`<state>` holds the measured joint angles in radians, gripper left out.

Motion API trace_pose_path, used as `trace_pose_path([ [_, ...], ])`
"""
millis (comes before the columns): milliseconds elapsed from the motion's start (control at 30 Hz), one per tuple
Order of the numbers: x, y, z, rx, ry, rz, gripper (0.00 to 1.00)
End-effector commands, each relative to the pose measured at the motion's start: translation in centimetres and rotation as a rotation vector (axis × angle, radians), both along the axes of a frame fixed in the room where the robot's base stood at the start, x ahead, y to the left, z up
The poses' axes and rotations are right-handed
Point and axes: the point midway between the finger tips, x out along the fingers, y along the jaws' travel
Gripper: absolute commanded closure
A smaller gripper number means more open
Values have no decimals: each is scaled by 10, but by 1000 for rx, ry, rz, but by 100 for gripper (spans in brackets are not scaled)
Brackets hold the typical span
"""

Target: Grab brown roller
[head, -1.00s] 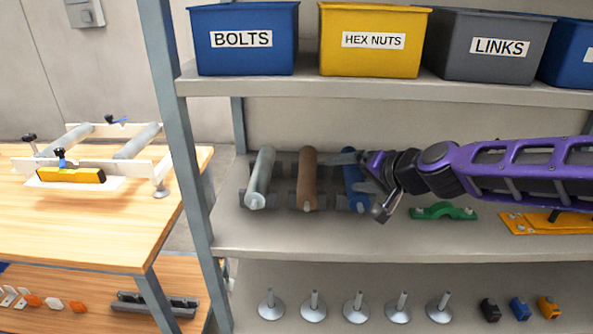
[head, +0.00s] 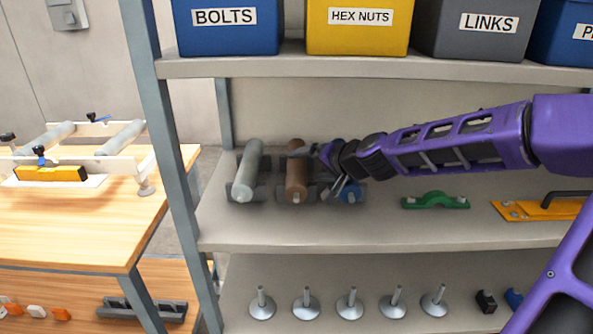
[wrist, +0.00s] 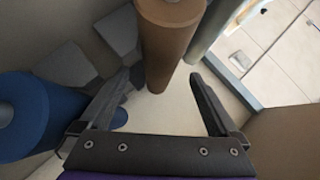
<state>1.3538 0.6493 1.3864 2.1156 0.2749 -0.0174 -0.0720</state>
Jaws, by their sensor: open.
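The brown roller (head: 297,172) lies on dark cradles on the middle shelf, between a grey roller and a blue roller. In the wrist view the brown roller (wrist: 165,50) stretches from the top edge to between and beyond the tips of my open gripper (wrist: 163,88). The jaws are empty, with one finger on each side of the roller's line. In the head view my gripper (head: 318,165) is at the right side of the brown roller, over the blue roller (head: 349,194), which it partly hides. Whether a finger touches the brown roller cannot be told.
The grey roller (head: 248,170) lies just left of the brown one. A green handle (head: 435,202) and an orange plate (head: 540,208) lie to the right on the shelf. Bins stand on the shelf above. A shelf post (head: 175,150) is at the left.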

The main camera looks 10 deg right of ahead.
Motion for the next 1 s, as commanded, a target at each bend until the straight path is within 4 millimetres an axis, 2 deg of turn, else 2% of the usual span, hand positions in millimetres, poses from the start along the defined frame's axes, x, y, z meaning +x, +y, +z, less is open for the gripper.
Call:
trace_pose_path([
  [267, 11, 5, -7, 1, -1, 2, 3],
  [600, 41, 19, -26, 2, 0, 1, 3],
  [967, 46, 20, -29, 1, 0, -1, 3],
  [1000, 46, 20, -29, 1, 0, -1, 10],
])
